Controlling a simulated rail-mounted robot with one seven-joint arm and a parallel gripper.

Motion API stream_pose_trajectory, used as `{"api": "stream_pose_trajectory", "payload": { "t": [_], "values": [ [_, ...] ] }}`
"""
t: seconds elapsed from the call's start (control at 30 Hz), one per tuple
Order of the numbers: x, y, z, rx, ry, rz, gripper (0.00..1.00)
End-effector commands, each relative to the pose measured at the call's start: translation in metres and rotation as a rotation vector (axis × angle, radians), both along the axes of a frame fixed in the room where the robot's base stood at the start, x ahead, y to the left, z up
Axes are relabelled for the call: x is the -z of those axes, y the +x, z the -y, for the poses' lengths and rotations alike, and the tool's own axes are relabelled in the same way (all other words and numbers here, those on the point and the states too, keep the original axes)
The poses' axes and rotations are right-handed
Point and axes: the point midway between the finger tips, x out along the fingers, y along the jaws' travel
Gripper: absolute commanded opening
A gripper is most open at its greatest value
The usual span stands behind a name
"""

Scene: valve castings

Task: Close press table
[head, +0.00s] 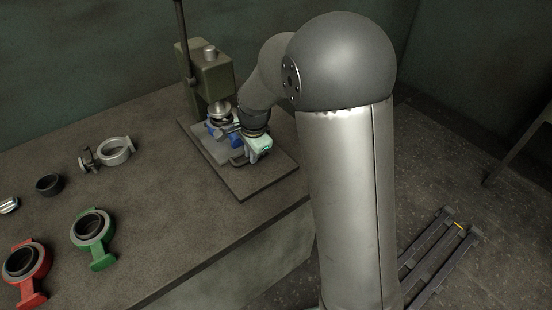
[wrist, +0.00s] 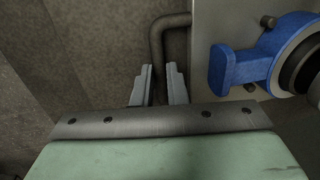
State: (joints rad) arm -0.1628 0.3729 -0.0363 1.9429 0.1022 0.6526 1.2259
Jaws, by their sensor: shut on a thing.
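The press (head: 211,75) stands on the bench, with its ram over the light press table (head: 208,146). A blue valve casting (head: 234,141) lies on the table, partly hidden by my arm. It also shows in the wrist view (wrist: 237,69), at the right. In the wrist view the table's handle (wrist: 158,60), a bent dark bar, runs from the grey table (wrist: 222,18) down between the fingers of my gripper (wrist: 160,82). My gripper is shut on this handle. In the head view my gripper (head: 240,160) is at the table's front, its fingertips hardly visible.
A dark base plate (head: 252,183) under the press reaches the bench's right side. To the left lie a red casting (head: 34,285), a green casting (head: 101,254), a grey casting (head: 128,152) and a black ring (head: 49,185). A pallet-like frame (head: 437,252) is on the floor at right.

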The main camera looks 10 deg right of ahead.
Motion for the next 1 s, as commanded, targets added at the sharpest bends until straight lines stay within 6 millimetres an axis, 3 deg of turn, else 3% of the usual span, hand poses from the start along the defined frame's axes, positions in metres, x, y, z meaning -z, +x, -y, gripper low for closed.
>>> {"api": "stream_pose_trajectory", "payload": {
  "t": [0.1,0.4,0.43,0.5,0.83,1.0],
  "values": [
    [-0.002,0.009,-0.013,-0.016,0.000,0.005,0.00],
    [-0.002,0.011,-0.014,-0.016,0.002,0.011,0.00],
    [-0.002,0.011,-0.014,-0.016,0.001,0.013,0.21],
    [-0.002,0.011,-0.014,-0.016,0.002,0.011,0.34],
    [-0.001,0.008,-0.014,-0.016,0.000,0.002,0.34],
    [-0.018,0.006,-0.012,-0.017,0.000,0.005,0.34]
  ]
}}
